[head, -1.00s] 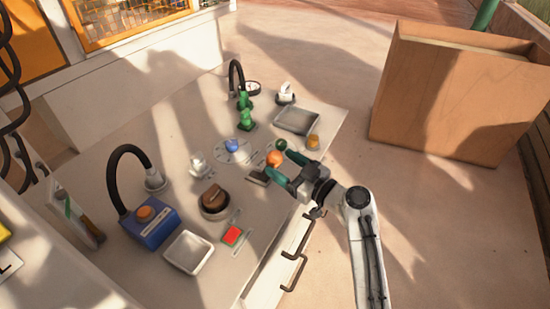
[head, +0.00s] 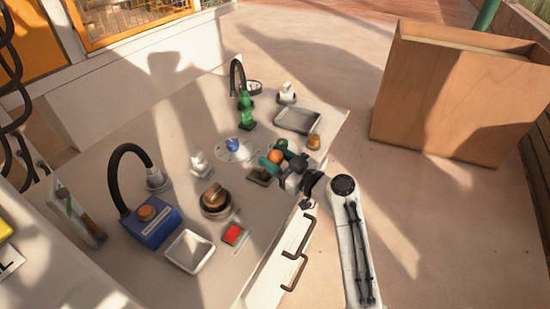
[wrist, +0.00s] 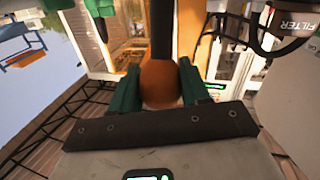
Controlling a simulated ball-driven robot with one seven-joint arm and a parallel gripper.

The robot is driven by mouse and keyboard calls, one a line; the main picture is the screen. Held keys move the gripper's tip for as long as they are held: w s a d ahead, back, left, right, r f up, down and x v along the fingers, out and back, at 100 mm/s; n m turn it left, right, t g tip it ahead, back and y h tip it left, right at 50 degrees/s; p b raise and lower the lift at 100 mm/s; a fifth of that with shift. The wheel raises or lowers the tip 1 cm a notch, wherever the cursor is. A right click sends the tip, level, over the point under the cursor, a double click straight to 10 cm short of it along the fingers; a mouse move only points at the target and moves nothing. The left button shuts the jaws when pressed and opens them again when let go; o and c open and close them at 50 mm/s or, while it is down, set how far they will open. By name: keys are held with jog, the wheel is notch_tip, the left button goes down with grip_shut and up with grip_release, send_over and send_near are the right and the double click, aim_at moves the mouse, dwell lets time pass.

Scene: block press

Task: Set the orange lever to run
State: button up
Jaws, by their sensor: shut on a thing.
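The orange lever's round knob (head: 275,156) stands near the right side of the table, above a dark base plate (head: 258,176). My gripper (head: 274,154) is around the knob, with one green finger on each side. In the wrist view, the orange knob (wrist: 160,82) sits between the two green fingers (wrist: 158,88), and a dark rod runs from it to the top of the picture. My gripper is shut on the knob. The run marking cannot be read in either view.
A dial with a blue knob (head: 233,145) is left of the lever. A brown round knob (head: 214,198), a red button (head: 233,234) and a grey tray (head: 298,120) are nearby. A yellow-orange knob (head: 314,140) stands close on the right. Drawer handles (head: 298,255) stick out in front.

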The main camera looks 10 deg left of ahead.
grip_shut()
jog(key=shift+a+r, duration=0.1)
jog(key=shift+w+a+r+g+h+p, duration=0.3)
jog(key=shift+a+r+g+h+p, duration=0.25)
jog(key=shift+p, duration=0.45)
jog(key=a+h, duration=0.1)
jog(key=a, duration=0.1)
jog(key=w+a+n+g+h+p, duration=0.1)
jog(key=a+h, duration=0.1)
jog(key=w+a+g+h, duration=0.1)
jog(key=a, duration=0.1)
jog(key=shift+w+f+h+p, duration=0.1)
jog(key=shift+f+h+p, duration=0.2)
jog(key=shift+f+h, duration=0.1)
jog(key=shift+w+a+f+g, duration=0.1)
jog(key=shift+a+g, duration=0.15)
jog(key=shift+g, duration=0.1)
jog(key=shift+w+a+f+b, duration=0.1)
jog(key=shift+a+f+b, duration=0.05)
jog(key=shift+a+b, duration=0.3)
jog(key=shift+w+a+f+b, duration=0.1)
jog(key=shift+a+b, duration=0.15)
jog(key=shift+b, duration=0.3)
jog(key=shift+f, duration=0.1)
jog(key=o, duration=0.7)
grip_release()
